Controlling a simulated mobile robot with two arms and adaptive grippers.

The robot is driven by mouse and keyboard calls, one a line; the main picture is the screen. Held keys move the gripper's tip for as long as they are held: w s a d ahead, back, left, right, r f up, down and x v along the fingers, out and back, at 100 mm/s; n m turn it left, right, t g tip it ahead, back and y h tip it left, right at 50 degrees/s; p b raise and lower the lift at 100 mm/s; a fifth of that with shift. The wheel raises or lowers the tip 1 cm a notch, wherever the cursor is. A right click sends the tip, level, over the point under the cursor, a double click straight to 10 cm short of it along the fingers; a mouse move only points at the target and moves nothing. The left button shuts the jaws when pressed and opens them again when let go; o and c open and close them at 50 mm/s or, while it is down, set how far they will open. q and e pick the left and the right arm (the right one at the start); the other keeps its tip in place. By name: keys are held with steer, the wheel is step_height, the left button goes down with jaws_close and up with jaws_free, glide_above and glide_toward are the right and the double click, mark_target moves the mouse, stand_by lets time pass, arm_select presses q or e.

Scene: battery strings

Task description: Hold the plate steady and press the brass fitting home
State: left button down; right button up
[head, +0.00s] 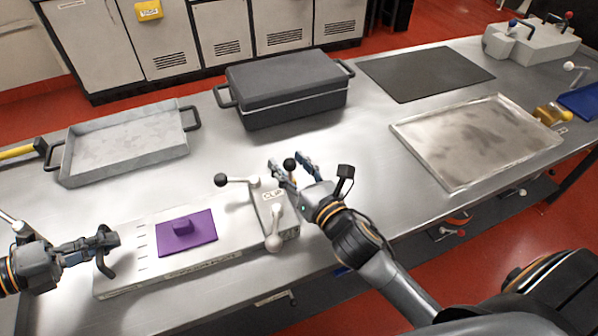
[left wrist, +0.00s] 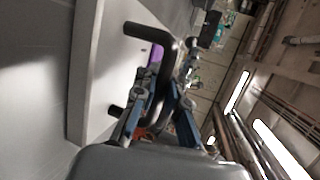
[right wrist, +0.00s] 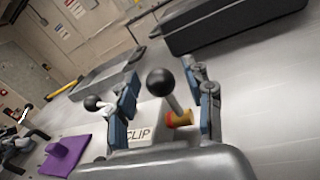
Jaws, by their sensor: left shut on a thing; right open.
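The pale plate (head: 120,280) lies on the bench, with a black handle (head: 104,264) at its left end. My left gripper (head: 110,240) is shut on that handle, which also shows between its fingers in the left wrist view (left wrist: 150,33). A pale block marked CLIP (head: 268,208) sits at the plate's right end. A brass-coloured fitting with a reddish edge (right wrist: 180,119) shows beside the block, below a black-knobbed lever (right wrist: 161,82). My right gripper (head: 292,166) is open, its fingers on either side of that knob. I cannot tell whether they touch it, or how deep the fitting sits.
A purple pad with a raised grip (head: 200,236) lies on the plate. A grey tray (head: 125,143) and a dark lidded case (head: 288,88) stand behind. A dark mat (head: 425,72) and a metal tray (head: 470,140) lie right. Bare bench surrounds the right gripper.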

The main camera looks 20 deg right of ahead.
arm_select(q)
steer(key=shift+s+a+f, duration=0.1)
steer(key=shift+f, duration=0.3)
arm_select(e)
steer(key=s, duration=0.4)
steer(key=s+d, duration=0.1)
steer(key=s, duration=0.3)
steer(key=s+d, duration=0.1)
steer(key=s, duration=0.3)
arm_select(q)
steer(key=c, duration=1.6)
jaws_free()
arm_select(e)
steer(key=shift+w, duration=0.1)
arm_select(q)
steer(key=shift+o, duration=1.4)
arm_select(e)
steer(key=shift+f, duration=0.1)
arm_select(q)
steer(key=shift+a+r, duration=0.1)
steer(key=shift+r, duration=0.05)
arm_select(e)
steer(key=shift+w+a, duration=0.1)
steer(key=shift+a, duration=0.05)
arm_select(q)
steer(key=shift+r, duration=0.1)
steer(key=v, duration=1.2)
